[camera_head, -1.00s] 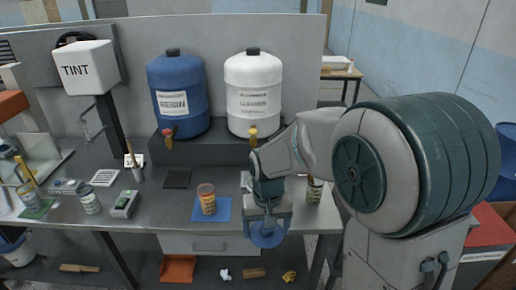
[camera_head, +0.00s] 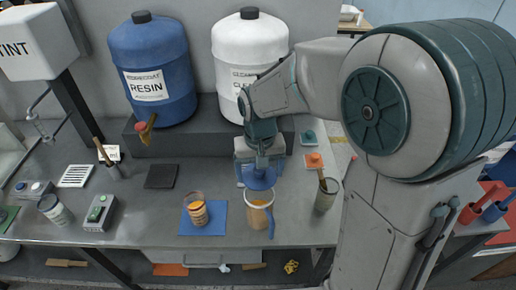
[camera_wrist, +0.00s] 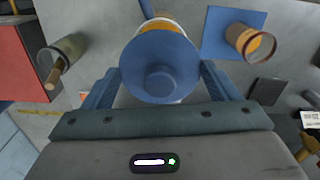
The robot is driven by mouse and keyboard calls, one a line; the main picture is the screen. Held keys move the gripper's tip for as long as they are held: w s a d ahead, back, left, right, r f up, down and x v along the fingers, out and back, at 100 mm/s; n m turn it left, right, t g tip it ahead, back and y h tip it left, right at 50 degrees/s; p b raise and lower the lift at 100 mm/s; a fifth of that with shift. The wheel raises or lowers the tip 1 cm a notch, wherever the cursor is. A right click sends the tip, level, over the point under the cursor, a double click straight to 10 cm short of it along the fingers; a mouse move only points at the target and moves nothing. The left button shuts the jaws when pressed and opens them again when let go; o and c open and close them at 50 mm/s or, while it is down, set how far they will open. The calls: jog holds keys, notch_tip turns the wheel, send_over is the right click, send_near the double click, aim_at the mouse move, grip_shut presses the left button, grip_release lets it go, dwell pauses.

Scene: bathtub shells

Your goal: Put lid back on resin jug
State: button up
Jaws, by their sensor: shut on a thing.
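My gripper (camera_head: 258,169) is shut on a round blue lid (camera_head: 258,181), holding it roughly level above the bench. The lid, with a round knob, fills the space between my fingers in the wrist view (camera_wrist: 160,68). The jug (camera_head: 258,218), a clear-walled vessel with a blue handle and amber contents, stands upright on the bench just below and in front of the lid. In the wrist view the lid covers most of the jug, leaving a pale and orange rim edge (camera_wrist: 168,23). The lid appears apart from the jug; the exact gap is unclear.
A cup of amber liquid (camera_head: 197,214) stands on a blue mat (camera_head: 216,224) left of the jug. A container with a brush (camera_head: 326,197) stands close on the right. The blue RESIN drum (camera_head: 152,65) and white drum (camera_head: 249,50) stand behind on a raised shelf.

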jog(key=shift+w+f, duration=0.1)
jog(key=shift+w, duration=0.2)
jog(key=shift+s+f+b, duration=0.15)
jog(key=shift+f+b, duration=0.2)
jog(key=shift+b, duration=0.05)
jog(key=shift+f+b, duration=2)
jog(key=shift+f, duration=0.7)
jog(key=shift+f+b, duration=0.2)
jog(key=shift+b, duration=0.15)
jog(key=o, duration=0.9)
jog(key=shift+r, duration=0.15)
